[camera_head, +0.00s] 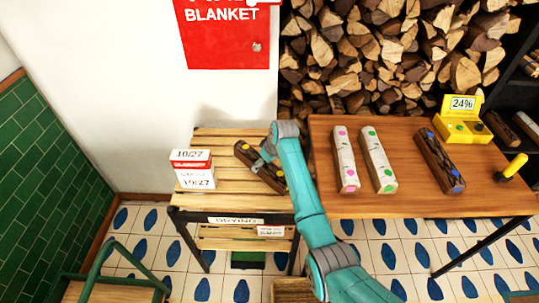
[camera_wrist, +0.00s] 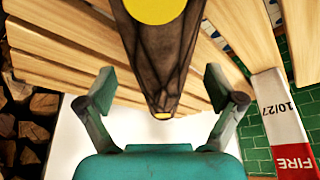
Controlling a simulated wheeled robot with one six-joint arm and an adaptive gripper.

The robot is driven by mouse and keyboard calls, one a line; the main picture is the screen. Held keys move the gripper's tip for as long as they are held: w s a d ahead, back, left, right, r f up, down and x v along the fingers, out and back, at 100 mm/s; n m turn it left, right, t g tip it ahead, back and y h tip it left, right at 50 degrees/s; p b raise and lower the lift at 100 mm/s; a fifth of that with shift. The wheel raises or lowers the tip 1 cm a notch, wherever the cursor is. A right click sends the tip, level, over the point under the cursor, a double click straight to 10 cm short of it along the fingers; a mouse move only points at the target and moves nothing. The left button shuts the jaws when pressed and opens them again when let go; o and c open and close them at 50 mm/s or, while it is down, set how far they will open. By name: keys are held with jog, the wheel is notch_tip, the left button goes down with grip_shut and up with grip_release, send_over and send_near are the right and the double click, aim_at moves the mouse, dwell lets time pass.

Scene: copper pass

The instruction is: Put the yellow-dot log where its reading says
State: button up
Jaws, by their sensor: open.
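The yellow-dot log (camera_head: 272,177) is dark-barked and lies on the slatted top of the drying rack (camera_head: 222,200). In the wrist view the log (camera_wrist: 165,62) runs away from the camera, with a yellow dot on its near end and another at its far end. My gripper (camera_head: 262,163) is at the log, partly covering its middle. In the wrist view my gripper (camera_wrist: 160,90) is open, with one finger on each side of the log and gaps visible. The yellow meter (camera_head: 463,128) on the wooden table shows 24%.
The wooden table (camera_head: 300,125) holds a pink-dot pale log (camera_head: 345,160), a green-dot pale log (camera_head: 378,160), a blue-dot dark log (camera_head: 438,160) and a yellow-handled tool (camera_head: 512,167). A red-and-white box (camera_head: 195,170) marked 10/27 stands left of the yellow-dot log. Stacked firewood (camera_head: 390,55) is behind.

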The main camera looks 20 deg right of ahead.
jog(key=v, duration=0.9)
jog(key=shift+s+d+r, duration=0.1)
jog(key=shift+r, duration=0.25)
jog(key=shift+s, duration=0.1)
